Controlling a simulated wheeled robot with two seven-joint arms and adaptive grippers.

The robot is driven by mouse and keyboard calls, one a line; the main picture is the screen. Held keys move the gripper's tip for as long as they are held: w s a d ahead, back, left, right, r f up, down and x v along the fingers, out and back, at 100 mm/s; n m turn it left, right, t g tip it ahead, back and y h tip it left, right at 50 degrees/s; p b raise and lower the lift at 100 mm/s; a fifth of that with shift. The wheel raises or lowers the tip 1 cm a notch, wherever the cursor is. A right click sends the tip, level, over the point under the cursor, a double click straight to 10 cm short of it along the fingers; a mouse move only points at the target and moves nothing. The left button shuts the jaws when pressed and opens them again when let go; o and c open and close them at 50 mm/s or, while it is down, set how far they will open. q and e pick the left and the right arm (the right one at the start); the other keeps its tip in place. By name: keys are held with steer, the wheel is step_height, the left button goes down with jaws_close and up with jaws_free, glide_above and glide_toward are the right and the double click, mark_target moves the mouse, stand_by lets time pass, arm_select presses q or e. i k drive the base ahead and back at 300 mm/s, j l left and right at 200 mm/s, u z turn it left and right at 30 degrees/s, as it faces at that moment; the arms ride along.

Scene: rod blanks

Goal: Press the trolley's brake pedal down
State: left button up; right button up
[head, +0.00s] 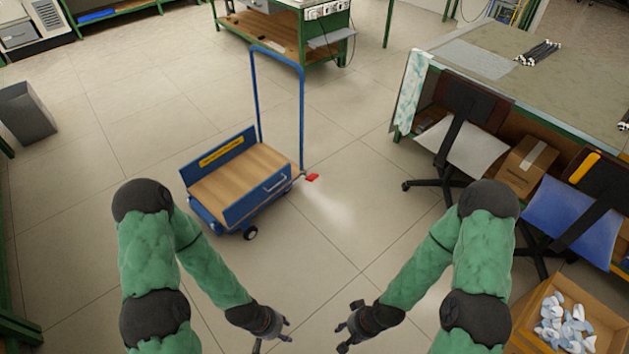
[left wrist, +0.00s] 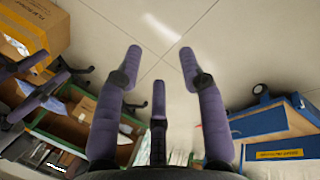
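The blue trolley (head: 245,184) stands on the floor ahead, left of centre in the head view. It has a wooden deck, blue side panels and a tall blue handle frame. The red brake pedal (head: 312,177) sticks out low at its right end, beside the handle's foot. The trolley also shows at the right of the left wrist view (left wrist: 275,125). My left gripper (head: 287,331) is in front of the trolley, well apart from it, with its fingers spread and empty. My right gripper (head: 341,333) is close to the left one, also spread and empty, away from the pedal.
A workbench (head: 480,62) stands at the right with an office chair (head: 456,135) before it. A blue-seated chair (head: 570,215) and an open box of pale parts (head: 545,340) are nearer. A grey bin (head: 27,112) is far left. The floor around the pedal is clear.

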mark_target(312, 177)
steer(key=i+l+z, duration=0.15)
steer(key=i, duration=1.45)
steer(key=i+j+z, duration=0.15)
steer(key=i, duration=1.45)
